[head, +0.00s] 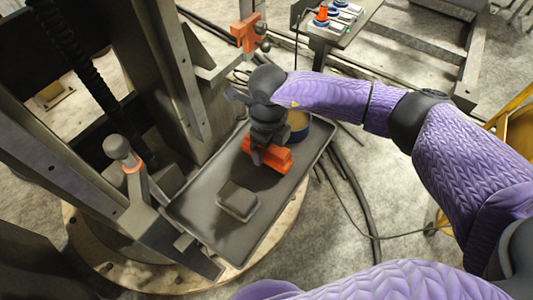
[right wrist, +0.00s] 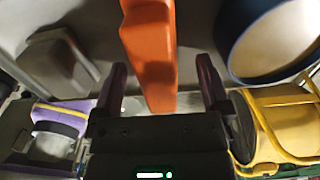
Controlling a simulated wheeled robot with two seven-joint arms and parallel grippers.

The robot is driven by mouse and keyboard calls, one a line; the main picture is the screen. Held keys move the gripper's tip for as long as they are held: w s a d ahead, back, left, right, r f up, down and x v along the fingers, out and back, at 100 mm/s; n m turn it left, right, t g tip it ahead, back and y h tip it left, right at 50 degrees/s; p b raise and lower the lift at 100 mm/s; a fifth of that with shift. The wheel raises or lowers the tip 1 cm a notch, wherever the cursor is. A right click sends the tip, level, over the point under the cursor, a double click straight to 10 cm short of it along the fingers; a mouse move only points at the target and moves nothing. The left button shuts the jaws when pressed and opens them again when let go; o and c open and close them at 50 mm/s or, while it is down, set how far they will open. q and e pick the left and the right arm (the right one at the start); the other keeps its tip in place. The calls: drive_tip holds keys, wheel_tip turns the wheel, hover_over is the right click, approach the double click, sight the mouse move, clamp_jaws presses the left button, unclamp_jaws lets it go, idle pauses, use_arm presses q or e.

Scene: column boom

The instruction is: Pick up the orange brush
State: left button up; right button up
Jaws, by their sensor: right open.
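The orange brush (head: 277,160) lies on a dark tray (head: 190,212), partly covered by my right gripper (head: 257,153) above it. In the right wrist view the orange brush (right wrist: 148,50) runs upright through the picture between the two dark fingers of my right gripper (right wrist: 163,78). The fingers are spread, with a gap on each side of the brush. Whether the fingertips reach down beside it or are still above it is hard to tell. My left gripper is not in view.
A grey block (head: 238,201) lies on the tray, left of the brush in the wrist view. A round tin (head: 299,124) with a blue rim stands close on the other side. Metal column parts (head: 165,70) rise left of the tray. Cables (head: 360,200) lie on the floor at right.

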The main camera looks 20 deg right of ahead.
sight(267, 153)
wheel_tip(267, 153, down, 3)
drive_tip(key=shift+a+f+b, duration=0.1)
drive_tip(key=shift+f+b, duration=0.05)
drive_tip(key=shift+b, duration=0.35)
drive_tip(key=shift+r, duration=0.2)
drive_tip(key=c, duration=1.2)
clamp_jaws()
use_arm(q)
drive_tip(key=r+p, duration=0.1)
drive_tip(key=p, duration=0.1)
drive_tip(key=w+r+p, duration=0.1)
drive_tip(key=p, duration=0.1)
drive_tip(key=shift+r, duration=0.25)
use_arm(e)
wheel_tip(267, 153, up, 10)
drive_tip(key=shift+r, duration=0.1)
